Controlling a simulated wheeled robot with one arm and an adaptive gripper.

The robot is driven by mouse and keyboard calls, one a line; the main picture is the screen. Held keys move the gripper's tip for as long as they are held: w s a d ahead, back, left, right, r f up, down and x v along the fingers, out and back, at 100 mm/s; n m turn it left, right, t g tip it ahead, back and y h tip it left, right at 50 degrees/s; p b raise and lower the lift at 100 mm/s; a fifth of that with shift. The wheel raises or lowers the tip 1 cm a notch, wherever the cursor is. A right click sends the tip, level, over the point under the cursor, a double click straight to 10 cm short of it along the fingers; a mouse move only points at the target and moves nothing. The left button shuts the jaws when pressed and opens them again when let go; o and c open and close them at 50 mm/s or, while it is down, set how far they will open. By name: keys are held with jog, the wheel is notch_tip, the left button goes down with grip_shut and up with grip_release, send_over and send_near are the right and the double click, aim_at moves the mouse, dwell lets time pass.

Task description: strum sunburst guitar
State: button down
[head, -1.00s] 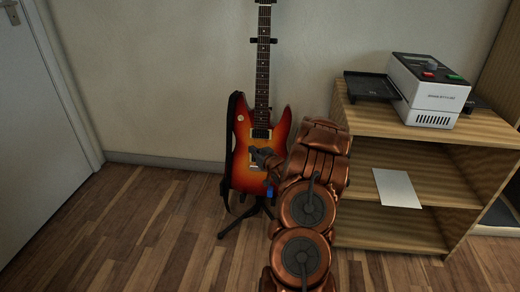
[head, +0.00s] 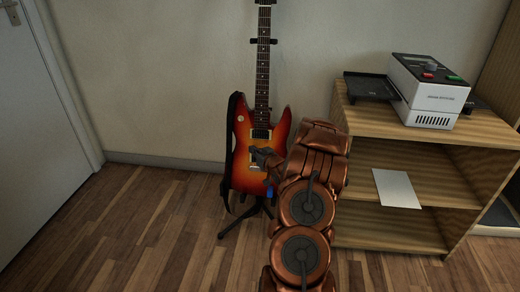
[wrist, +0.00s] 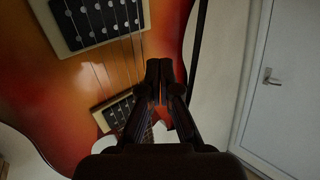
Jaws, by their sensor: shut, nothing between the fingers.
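The sunburst guitar (head: 243,172) stands upright on a dark stand (head: 236,226) against the wall, with a black strap hanging at its left side. My gripper (head: 258,152) is in front of the guitar's body, near its pickups and strings. In the wrist view, the sunburst body (wrist: 60,103) fills the left, with two pickups and the strings (wrist: 128,58) running between them. My gripper (wrist: 159,68) shows there shut and empty, its fingertips just right of the strings in the picture. I cannot tell whether the tips touch the strings.
A wooden shelf (head: 482,133) stands to the right, with a white device (head: 428,90) and a black tray (head: 371,86) on top. A white sheet (head: 397,188) lies on its middle shelf. A door (head: 38,130) is at left. The wooden floor left of the guitar is clear.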

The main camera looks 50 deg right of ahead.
jog(key=shift+w+d+f+p, duration=0.1)
jog(key=shift+w+d+p, duration=0.15)
jog(key=shift+d+p, duration=0.15)
dwell(0.6)
jog(key=shift+d, duration=0.1)
jog(key=shift+s+d+p, duration=0.55)
jog(key=shift+s+p, duration=0.15)
jog(key=shift+s, duration=0.15)
jog(key=shift+s+d+p, duration=0.55)
jog(key=shift+s+p, duration=0.1)
jog(key=shift+s, duration=0.15)
jog(key=shift+s, duration=0.15)
jog(key=shift+s+d+p, duration=0.55)
jog(key=shift+s+p, duration=0.15)
jog(key=shift+s+d+p, duration=0.5)
jog(key=shift+s+p, duration=0.15)
jog(key=shift+s, duration=0.05)
jog(key=shift+a, duration=0.15)
jog(key=shift+s+a+r, duration=0.25)
jog(key=shift+s+a, duration=0.3)
jog(key=shift+a, duration=0.1)
jog(key=s+a+r, duration=0.1)
jog(key=s+a, duration=0.3)
jog(key=a, duration=0.1)
jog(key=shift+a+r, duration=0.25)
jog(key=shift+a, duration=0.1)
